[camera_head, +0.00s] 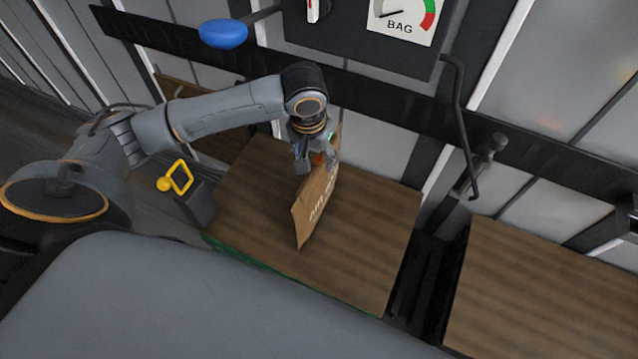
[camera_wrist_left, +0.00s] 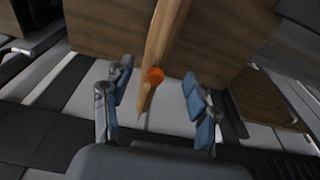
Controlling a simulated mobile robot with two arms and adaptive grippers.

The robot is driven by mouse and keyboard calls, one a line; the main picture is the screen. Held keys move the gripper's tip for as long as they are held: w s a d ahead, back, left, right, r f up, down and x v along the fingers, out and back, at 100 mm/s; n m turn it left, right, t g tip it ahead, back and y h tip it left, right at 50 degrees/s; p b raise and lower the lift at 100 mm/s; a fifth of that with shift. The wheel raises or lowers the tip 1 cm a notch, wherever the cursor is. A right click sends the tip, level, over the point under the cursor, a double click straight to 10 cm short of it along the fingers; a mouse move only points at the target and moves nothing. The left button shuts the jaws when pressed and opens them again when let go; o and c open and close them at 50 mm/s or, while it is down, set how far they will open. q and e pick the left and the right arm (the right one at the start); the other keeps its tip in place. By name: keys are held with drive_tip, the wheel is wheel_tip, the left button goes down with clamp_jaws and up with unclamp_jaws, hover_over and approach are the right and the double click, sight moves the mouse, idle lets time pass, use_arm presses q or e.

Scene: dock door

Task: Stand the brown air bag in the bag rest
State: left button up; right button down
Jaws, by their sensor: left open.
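The brown air bag (camera_head: 314,208) is a thin, flat bag with pale lettering. It is on edge, roughly upright, over the brown wooden top in the middle of the head view. My left gripper (camera_head: 316,164) is at its upper end, by the orange valve. In the left wrist view the bag (camera_wrist_left: 165,32) shows edge-on with its orange valve (camera_wrist_left: 155,75) between the spread fingers, with gaps on both sides. The left gripper is open. I cannot make out the bag rest for certain. My right gripper is out of view.
The wooden top (camera_head: 365,225) has bare room around the bag. A dark gap (camera_head: 425,285) separates it from another wooden top (camera_head: 545,290). A yellow-handled grey block (camera_head: 196,205) stands left. A gauge panel (camera_head: 403,20), blue knob (camera_head: 223,33) and bent dark rod (camera_head: 460,120) are behind.

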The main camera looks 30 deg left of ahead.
sight(318, 189)
use_arm(q)
drive_tip(key=f, duration=0.2)
drive_tip(key=shift+w+f, duration=0.25)
drive_tip(key=shift+f, duration=0.15)
drive_tip(key=shift+w+f, duration=0.15)
drive_tip(key=shift+f, duration=0.4)
drive_tip(key=shift+w+d+f+p, duration=0.1)
drive_tip(key=shift+f+p, duration=0.2)
drive_tip(key=shift+p, duration=0.2)
drive_tip(key=f, duration=0.3)
drive_tip(key=f+p, duration=0.1)
drive_tip(key=shift+w+f, duration=0.2)
drive_tip(key=shift+w, duration=0.2)
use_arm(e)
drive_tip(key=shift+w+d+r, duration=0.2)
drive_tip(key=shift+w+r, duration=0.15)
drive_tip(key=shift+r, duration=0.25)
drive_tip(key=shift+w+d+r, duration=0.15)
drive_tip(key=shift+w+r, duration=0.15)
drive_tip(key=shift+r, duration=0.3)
use_arm(q)
drive_tip(key=shift+c, duration=0.4)
clamp_jaws()
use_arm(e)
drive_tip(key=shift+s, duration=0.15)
use_arm(q)
drive_tip(key=shift+r, duration=0.1)
